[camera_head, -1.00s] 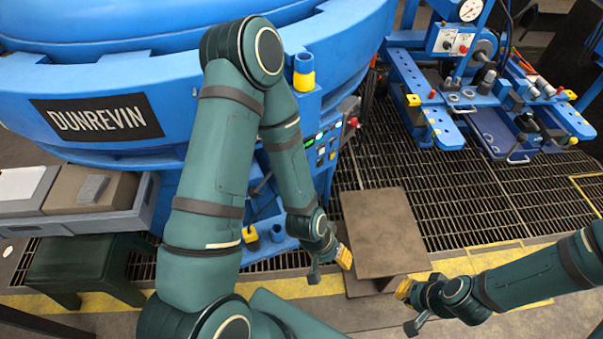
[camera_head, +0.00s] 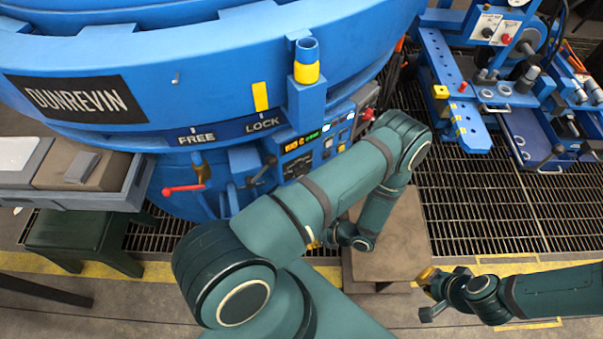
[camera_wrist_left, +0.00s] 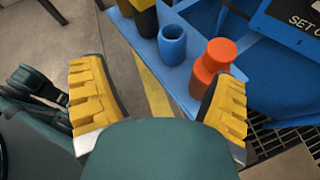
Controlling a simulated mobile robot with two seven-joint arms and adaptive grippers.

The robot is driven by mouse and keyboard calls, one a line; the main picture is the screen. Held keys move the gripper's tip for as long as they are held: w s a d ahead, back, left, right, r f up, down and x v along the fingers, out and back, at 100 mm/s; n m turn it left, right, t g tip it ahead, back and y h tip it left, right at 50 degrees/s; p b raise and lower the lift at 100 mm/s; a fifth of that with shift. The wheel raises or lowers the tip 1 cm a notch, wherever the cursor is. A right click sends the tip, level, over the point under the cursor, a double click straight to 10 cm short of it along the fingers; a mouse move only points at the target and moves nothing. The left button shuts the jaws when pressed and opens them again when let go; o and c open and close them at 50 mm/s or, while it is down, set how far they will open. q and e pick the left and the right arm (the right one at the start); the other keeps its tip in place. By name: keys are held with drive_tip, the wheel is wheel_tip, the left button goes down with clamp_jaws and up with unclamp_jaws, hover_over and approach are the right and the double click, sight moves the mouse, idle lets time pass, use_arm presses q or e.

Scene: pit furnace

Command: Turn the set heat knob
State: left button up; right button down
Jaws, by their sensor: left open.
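The furnace's control panel (camera_head: 318,140) is on the blue body in the head view, with small lit displays and buttons. I cannot make out the set heat knob on it. My left gripper's yellow-padded fingers (camera_wrist_left: 158,75) are apart and empty in the left wrist view; in the head view my arm mostly hides this gripper. Beyond the fingers are an orange-red knob-like piece (camera_wrist_left: 213,62) and a blue tube (camera_wrist_left: 172,43) on a blue bar. My right gripper (camera_head: 428,292) is open and empty.
A red-ended lever (camera_head: 185,188) and a FREE/LOCK strip (camera_head: 222,130) are on the furnace front. A blue bench (camera_head: 452,90) stands at right. A grey tray (camera_head: 128,192) is at left.

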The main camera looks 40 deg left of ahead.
use_arm(q)
drive_tip(key=w+a+m+t+y, duration=0.2)
drive_tip(key=w+m+t+y, duration=0.2)
drive_tip(key=w+t, duration=0.15)
drive_tip(key=m+t+y, duration=0.2)
drive_tip(key=m+t, duration=0.1)
drive_tip(key=t, duration=0.2)
approach(301, 171)
drive_tip(key=x, duration=0.3)
drive_tip(key=b+x, duration=0.1)
drive_tip(key=x, duration=0.2)
drive_tip(key=f+x, duration=0.1)
drive_tip(key=x, duration=0.2)
drive_tip(key=shift+w+a+b, duration=0.2)
drive_tip(key=shift+a+b, duration=0.15)
drive_tip(key=shift+a, duration=0.05)
drive_tip(key=c, duration=1.2)
